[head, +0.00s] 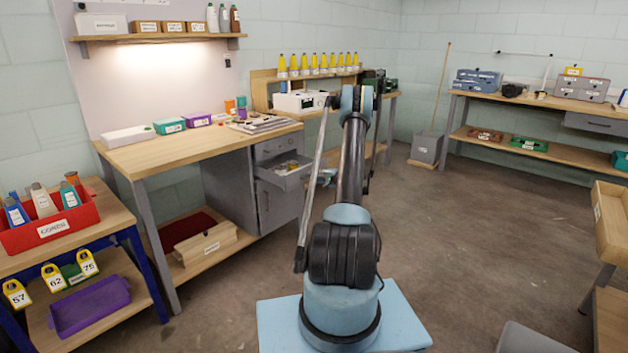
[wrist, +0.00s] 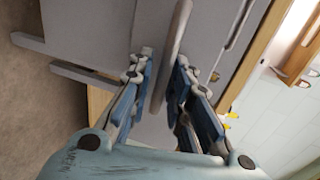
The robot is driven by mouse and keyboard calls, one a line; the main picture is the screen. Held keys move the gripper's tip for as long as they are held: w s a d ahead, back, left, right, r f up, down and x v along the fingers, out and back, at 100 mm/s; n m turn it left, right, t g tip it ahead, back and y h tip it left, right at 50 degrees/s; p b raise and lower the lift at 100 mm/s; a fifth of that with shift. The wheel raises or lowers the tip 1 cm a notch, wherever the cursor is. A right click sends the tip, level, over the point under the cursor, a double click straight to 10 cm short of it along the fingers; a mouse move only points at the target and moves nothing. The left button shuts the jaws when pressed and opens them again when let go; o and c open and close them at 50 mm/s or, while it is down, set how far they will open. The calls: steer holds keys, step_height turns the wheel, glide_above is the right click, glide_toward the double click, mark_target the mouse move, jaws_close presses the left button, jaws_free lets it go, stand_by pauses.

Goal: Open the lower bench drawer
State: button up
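The bench cabinet (head: 232,185) is grey and stands under the wooden bench top. A closed upper drawer (head: 277,147) sits above a lower drawer (head: 292,182), which is pulled out, with small pale and yellow items inside. In the wrist view a grey bar handle (wrist: 172,45) runs between the fingers, in front of grey panels. My gripper (wrist: 166,58) appears open around the handle, with a narrow gap beside it; contact is unclear. In the head view only a bit of my gripper (head: 327,177) shows by the drawer's front, mostly behind my arm.
A cabinet door (head: 277,207) is below the drawer. A wooden box (head: 206,243) sits on the bench's low shelf. A red bin (head: 45,222) stands on the cart at left. A grey bin with a broom (head: 427,147) stands behind. Floor right of my arm is clear.

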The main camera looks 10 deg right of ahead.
steer(key=v, duration=1.2)
steer(key=shift+f, duration=0.1)
steer(key=s+a+r+n+g+h, duration=0.1)
steer(key=s+a+r+n+g, duration=0.15)
steer(key=s+a+r, duration=0.5)
steer(key=s+a+r+n+g+h, duration=0.1)
steer(key=s+a+r+n+g, duration=0.15)
steer(key=s+a+r, duration=0.45)
steer(key=s+a+r+n+g, duration=0.1)
steer(key=s+a+r+g, duration=0.1)
steer(key=s+a+r, duration=0.5)
steer(key=s+a+n+g+h, duration=0.2)
steer(key=s+n+h, duration=0.15)
steer(key=s, duration=1.65)
steer(key=s+d+f+h, duration=0.1)
steer(key=s+f, duration=0.1)
steer(key=s, duration=0.3)
steer(key=s+d+f+n+g+h, duration=0.1)
steer(key=s+f, duration=0.2)
steer(key=s, duration=0.3)
steer(key=s+d+f+h, duration=0.1)
steer(key=s+f, duration=0.1)
steer(key=s, duration=0.4)
steer(key=shift+s+f+h, duration=0.15)
steer(key=shift+f+h, duration=0.15)
steer(key=shift+h, duration=0.05)
steer(key=shift+n, duration=0.25)
